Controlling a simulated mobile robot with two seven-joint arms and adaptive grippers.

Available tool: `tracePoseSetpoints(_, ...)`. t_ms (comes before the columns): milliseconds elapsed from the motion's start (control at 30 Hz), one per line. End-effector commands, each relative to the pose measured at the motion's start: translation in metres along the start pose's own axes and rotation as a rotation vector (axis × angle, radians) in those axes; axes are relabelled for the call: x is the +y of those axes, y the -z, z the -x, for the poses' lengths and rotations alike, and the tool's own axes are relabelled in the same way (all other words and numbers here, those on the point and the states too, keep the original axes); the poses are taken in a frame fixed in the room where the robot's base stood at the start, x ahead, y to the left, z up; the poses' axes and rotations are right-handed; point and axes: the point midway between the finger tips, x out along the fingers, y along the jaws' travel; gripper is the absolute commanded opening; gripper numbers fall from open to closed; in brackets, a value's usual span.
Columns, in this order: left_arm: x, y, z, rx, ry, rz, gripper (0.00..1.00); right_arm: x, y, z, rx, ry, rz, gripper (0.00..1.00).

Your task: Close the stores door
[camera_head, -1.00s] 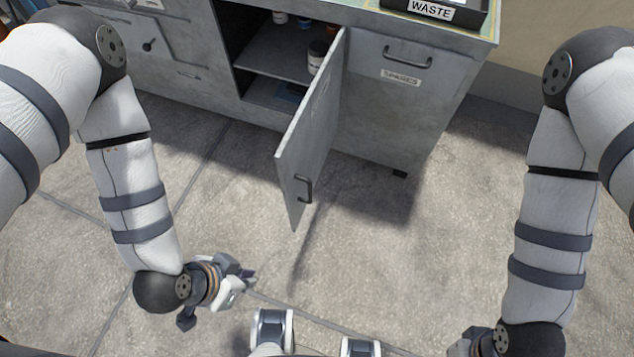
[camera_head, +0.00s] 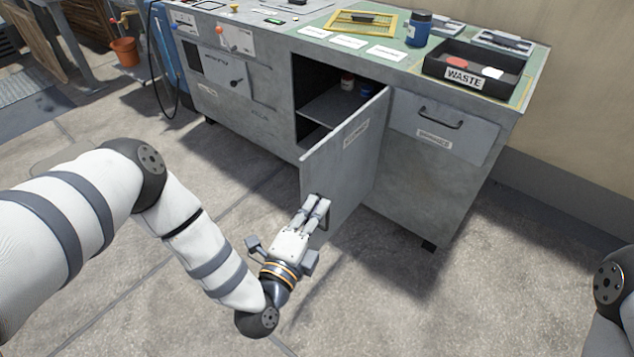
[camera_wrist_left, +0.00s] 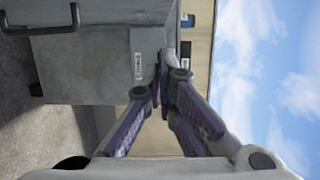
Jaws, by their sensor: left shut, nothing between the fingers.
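The stores door (camera_head: 345,150) is a grey metal panel on the cabinet, swung open and standing out from the front, hinged on its right side. It has a small label and a handle, the handle mostly hidden behind my gripper. My left gripper (camera_head: 318,203) is shut and empty, its fingertips at the free edge of the door near the handle. I cannot tell whether they touch it. My right gripper is out of view.
The open compartment (camera_head: 325,105) holds a shelf with small containers. A drawer (camera_head: 442,128) with a handle is right of the door. The worktop bears a waste tray (camera_head: 463,76), a blue jar (camera_head: 418,28) and a yellow frame. The floor in front is clear.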

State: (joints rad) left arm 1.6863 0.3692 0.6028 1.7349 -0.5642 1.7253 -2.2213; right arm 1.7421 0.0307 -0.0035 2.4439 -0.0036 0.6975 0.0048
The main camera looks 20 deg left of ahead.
Motion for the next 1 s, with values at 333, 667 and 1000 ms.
tracePoseSetpoints(333,0.005,0.0,-0.075,-0.001,-0.005,0.002,0.0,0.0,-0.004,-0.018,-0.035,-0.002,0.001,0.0)
tracePoseSetpoints(667,0.002,-0.037,-0.086,0.0,-0.004,0.002,0.0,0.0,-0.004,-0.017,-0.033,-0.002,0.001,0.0)
tracePoseSetpoints(1000,0.002,-0.039,-0.086,0.002,-0.005,0.002,0.0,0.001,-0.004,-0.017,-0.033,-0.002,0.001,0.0)
